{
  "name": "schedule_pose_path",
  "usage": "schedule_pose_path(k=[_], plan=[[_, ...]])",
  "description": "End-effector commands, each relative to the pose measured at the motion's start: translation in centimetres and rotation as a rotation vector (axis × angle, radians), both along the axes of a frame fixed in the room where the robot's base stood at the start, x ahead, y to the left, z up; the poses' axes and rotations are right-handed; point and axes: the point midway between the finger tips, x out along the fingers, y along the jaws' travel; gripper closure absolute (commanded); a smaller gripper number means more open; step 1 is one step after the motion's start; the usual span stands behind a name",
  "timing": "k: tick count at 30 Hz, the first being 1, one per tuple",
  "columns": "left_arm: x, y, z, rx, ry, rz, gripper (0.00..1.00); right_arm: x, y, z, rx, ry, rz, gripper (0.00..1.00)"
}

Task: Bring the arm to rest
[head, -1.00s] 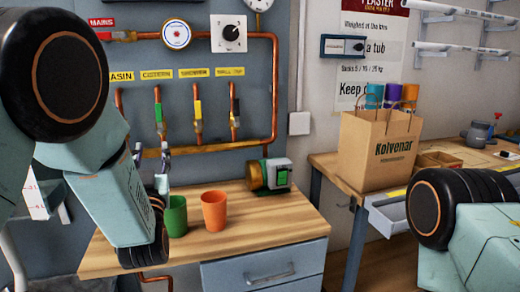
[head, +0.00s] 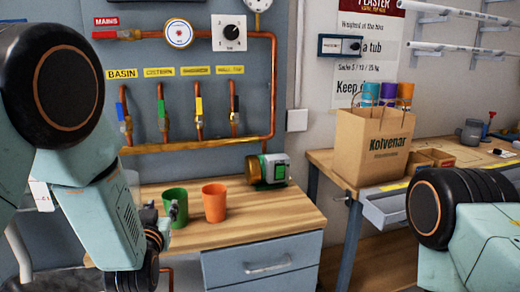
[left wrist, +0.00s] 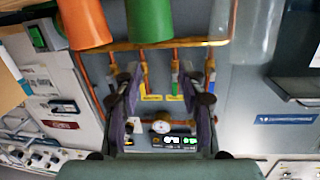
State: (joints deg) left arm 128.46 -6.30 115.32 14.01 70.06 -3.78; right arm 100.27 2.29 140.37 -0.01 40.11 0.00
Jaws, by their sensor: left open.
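My left arm comes in from the left in the head view. Its gripper (head: 165,213) is low, beside the left side of the green cup (head: 176,202) and partly in front of it; I cannot tell whether they touch. In the left wrist view the two fingers (left wrist: 168,88) stand apart with nothing held between them. The green cup (left wrist: 149,20) shows there beyond the fingertips, and the orange cup (left wrist: 83,22) to its left. My right arm shows at the right edge of the head view, but its gripper is out of view.
The orange cup (head: 214,202) and a green-fronted pump (head: 267,170) stand on the wooden bench (head: 255,215). Copper pipes with several valves (head: 199,120) run along the wall behind. A paper bag (head: 372,150) stands on the right bench. A greyish see-through object (left wrist: 246,28) shows in the wrist view.

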Motion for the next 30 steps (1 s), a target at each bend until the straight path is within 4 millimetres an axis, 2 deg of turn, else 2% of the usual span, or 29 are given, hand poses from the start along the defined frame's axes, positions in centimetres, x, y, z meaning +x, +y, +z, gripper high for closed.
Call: schedule_pose_path(k=[1, 5, 8, 12, 14, 15, 19, 21, 24, 27, 30], plan=[[-1.3, 0.1, -2.6, -0.01, 0.081, -0.006, 0.59, 0.0, 0.0, 0.0, 0.0, 0.0, 0.0, 0.6], [-5.6, 0.0, -9.3, -0.039, 0.31, -0.025, 0.59, 0.0, 0.0, 0.0, 0.0, 0.0, 0.0, 0.6], [-9.9, -0.1, -14.3, -0.061, 0.493, -0.037, 0.59, 0.0, 0.0, 0.0, 0.0, 0.0, 0.0, 0.6], [-17.1, -0.2, -20.2, -0.093, 0.74, -0.048, 0.59, 0.0, 0.0, 0.0, 0.0, 0.0, 0.0, 0.6], [-20.5, -0.3, -22.3, -0.106, 0.844, -0.052, 0.59, 0.0, 0.0, 0.0, 0.0, 0.0, 0.0, 0.6], [-22.9, -0.4, -23.6, -0.116, 0.914, -0.054, 0.59, 0.0, 0.0, 0.0, 0.0, 0.0, 0.0, 0.6], [-30.8, -0.6, -26.7, -0.146, 1.132, -0.059, 0.59, 0.0, 0.0, 0.0, 0.0, 0.0, 0.0, 0.6], [-34.8, -0.7, -27.8, -0.163, 1.235, -0.058, 0.59, 0.0, 0.0, 0.0, 0.0, 0.0, 0.0, 0.6], [-39.7, -0.8, -28.8, -0.182, 1.348, -0.056, 0.59, 0.0, 0.0, 0.0, 0.0, 0.0, 0.0, 0.6], [-42.8, -0.8, -29.5, -0.198, 1.415, -0.044, 0.59, 0.0, 0.0, 0.0, 0.0, 0.0, 0.0, 0.6], [-44.0, -0.7, -30.0, -0.204, 1.443, -0.037, 0.59, 0.0, 0.0, 0.0, 0.0, 0.0, 0.0, 0.6]])
